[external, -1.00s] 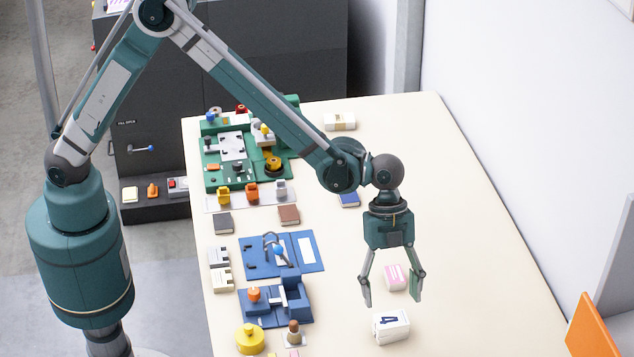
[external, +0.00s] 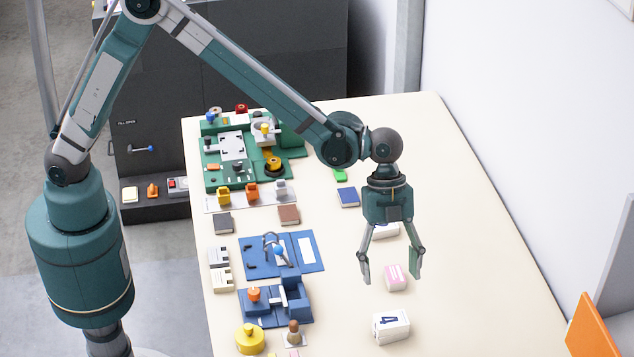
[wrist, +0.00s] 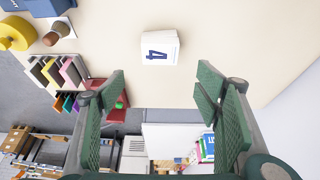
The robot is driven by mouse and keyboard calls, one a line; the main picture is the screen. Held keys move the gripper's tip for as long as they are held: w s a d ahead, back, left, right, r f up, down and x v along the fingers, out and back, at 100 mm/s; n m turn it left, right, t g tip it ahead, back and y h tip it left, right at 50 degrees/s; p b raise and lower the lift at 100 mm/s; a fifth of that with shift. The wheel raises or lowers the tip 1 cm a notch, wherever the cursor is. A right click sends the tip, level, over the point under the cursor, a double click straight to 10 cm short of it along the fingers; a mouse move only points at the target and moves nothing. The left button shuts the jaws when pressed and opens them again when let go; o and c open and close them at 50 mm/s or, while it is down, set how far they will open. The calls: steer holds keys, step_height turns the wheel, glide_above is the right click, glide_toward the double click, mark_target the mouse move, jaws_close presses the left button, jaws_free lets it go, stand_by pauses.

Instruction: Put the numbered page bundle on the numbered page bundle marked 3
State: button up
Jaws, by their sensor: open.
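A white page bundle marked 4 (external: 391,326) lies on the table near its front; the wrist view shows it too (wrist: 160,48). I cannot make out a 3 on any bundle. My gripper (external: 391,277) is open, empty and pointing down, above the table. In the wrist view its fingers (wrist: 162,76) are apart with nothing between them.
A blue fixture (external: 309,252), brown book (external: 289,214), blue book (external: 348,197) and green machine (external: 210,178) stand on the left side. A yellow round part (external: 249,341) is at the front left.

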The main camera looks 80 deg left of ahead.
steer(key=s+a+r+n+t, duration=0.1)
steer(key=s+a+r+n, duration=0.25)
steer(key=a+r, duration=0.35)
steer(key=s+a+r+n+t+y, duration=0.1)
steer(key=s+a+r+n, duration=0.1)
steer(key=s+a+r, duration=0.45)
steer(key=s+a+r+n+t, duration=0.1)
steer(key=s+a+r+n, duration=0.2)
steer(key=a, duration=0.7)
steer(key=s+a+n+t+y, duration=0.3)
steer(key=s+a+n, duration=0.6)
steer(key=s+a, duration=1.1)
steer(key=s+t, duration=0.1)
steer(key=s, duration=0.2)
steer(key=shift+r, duration=0.35)
